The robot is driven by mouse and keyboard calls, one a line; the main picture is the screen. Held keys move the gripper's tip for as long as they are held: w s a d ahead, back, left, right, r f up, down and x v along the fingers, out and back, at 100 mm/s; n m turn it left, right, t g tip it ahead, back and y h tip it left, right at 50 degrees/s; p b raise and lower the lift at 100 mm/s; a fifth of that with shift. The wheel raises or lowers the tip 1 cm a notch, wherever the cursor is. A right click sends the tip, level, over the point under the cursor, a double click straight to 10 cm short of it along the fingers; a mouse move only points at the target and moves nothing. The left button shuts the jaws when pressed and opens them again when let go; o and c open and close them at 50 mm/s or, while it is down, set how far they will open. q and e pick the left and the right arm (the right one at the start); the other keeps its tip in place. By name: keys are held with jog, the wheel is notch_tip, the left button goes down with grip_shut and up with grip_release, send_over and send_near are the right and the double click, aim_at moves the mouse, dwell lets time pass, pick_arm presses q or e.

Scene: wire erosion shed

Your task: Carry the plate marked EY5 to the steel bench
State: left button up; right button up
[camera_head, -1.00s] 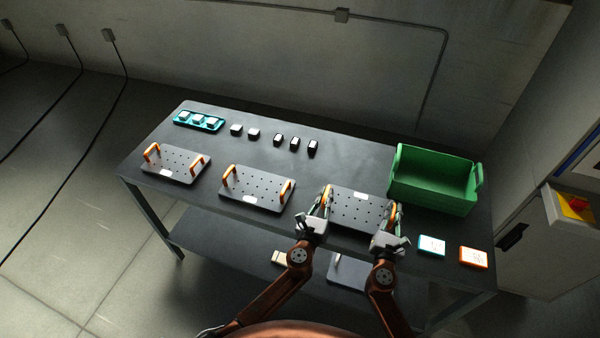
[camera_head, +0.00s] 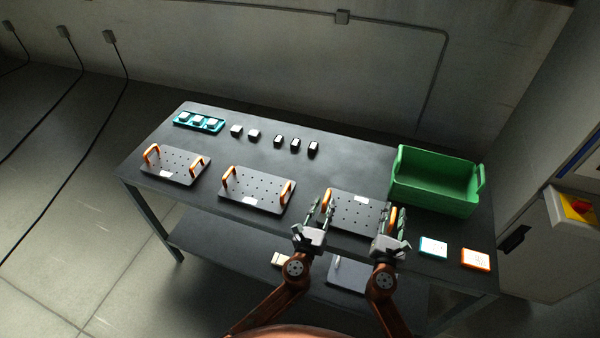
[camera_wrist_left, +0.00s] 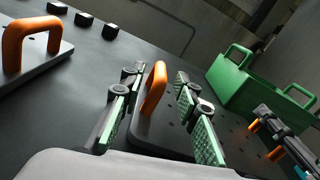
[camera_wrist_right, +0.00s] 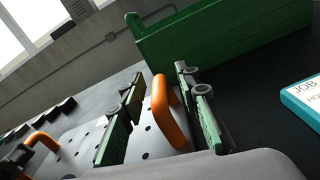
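A grey perforated plate (camera_head: 350,213) with two orange handles lies at the right part of the dark bench (camera_head: 345,165). Its white label is too small to read, so I cannot tell whether it says EY5. My left gripper (camera_head: 321,215) is at its left handle; in the left wrist view the fingers (camera_wrist_left: 152,112) stand apart on either side of that handle (camera_wrist_left: 154,88). My right gripper (camera_head: 396,225) is at its right handle; in the right wrist view the fingers (camera_wrist_right: 160,118) stand open around that handle (camera_wrist_right: 168,112). Two similar plates (camera_head: 262,187) (camera_head: 180,163) lie further left.
A green bin (camera_head: 430,195) stands behind right of the plate. A teal-edged card (camera_head: 432,247) and an orange-edged card (camera_head: 475,259) lie at the right front. A teal tray (camera_head: 199,122) and several small blocks (camera_head: 254,134) are at the back.

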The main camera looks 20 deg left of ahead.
pick_arm(q)
jog(key=s, duration=0.8)
jog(key=shift+a, duration=0.35)
jog(key=shift+s+r, duration=0.1)
jog(key=shift+s, duration=0.4)
pick_arm(e)
jog(key=shift+s, duration=0.15)
jog(key=s, duration=1.1)
jog(key=shift+s+a+r, duration=0.1)
jog(key=shift+s+a, duration=0.3)
